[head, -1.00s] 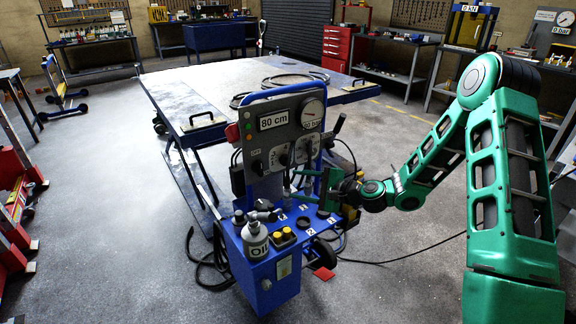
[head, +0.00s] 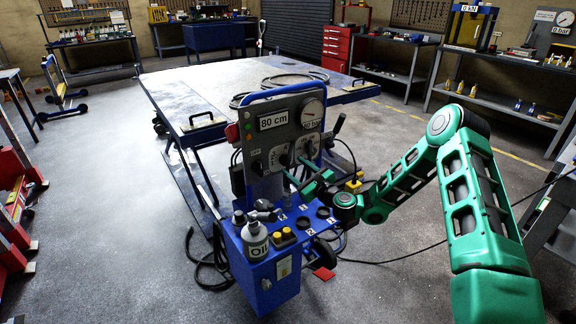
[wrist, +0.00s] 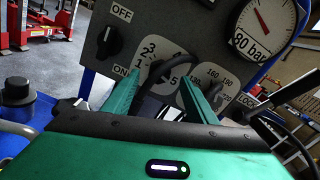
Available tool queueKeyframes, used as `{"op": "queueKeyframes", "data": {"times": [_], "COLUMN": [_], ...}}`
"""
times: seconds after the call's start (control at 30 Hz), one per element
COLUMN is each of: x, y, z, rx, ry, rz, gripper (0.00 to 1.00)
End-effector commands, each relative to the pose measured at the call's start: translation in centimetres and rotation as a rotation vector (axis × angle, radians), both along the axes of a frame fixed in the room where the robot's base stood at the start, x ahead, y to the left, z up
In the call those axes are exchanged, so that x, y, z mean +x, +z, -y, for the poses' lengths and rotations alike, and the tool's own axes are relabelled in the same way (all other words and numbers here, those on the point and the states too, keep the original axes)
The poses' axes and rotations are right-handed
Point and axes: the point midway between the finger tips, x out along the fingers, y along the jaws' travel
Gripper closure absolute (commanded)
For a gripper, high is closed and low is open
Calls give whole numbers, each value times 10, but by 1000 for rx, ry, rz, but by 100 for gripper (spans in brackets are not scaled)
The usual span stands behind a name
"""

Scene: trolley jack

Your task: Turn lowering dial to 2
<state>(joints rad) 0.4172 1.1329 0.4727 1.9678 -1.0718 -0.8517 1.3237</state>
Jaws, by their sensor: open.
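The grey control panel (head: 290,115) stands on the blue trolley cabinet. In the wrist view, a middle dial (wrist: 167,70) has a white scale whose digits include 2 and 5. It is likely the lowering dial, but no name is readable. Its dark knob is partly covered by my fingers, and its setting cannot be told. My gripper (wrist: 160,94) is open, with one green finger to each side of this dial's lower part. In the head view, my gripper (head: 294,172) is just in front of the panel's lower dials. Contact with the knob cannot be told.
An OFF/ON knob (wrist: 109,42) is left of the middle dial. Another dial (wrist: 222,82) and a pressure gauge (wrist: 265,25) are to the right. An oil bottle (head: 255,238) stands on the cabinet (head: 262,275) below. Open floor lies to the left.

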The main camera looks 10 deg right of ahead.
Motion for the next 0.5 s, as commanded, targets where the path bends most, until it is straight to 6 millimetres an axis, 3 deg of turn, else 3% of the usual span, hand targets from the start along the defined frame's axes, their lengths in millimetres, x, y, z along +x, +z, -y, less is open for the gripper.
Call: {"op": "queueKeyframes", "data": {"times": [0.2,0.5], "x": [29,43], "y": [1,0], "z": [-15,-22], "rx": [-2,0], "ry": [1,1], "rz": [3,0], "gripper": [48,48]}}
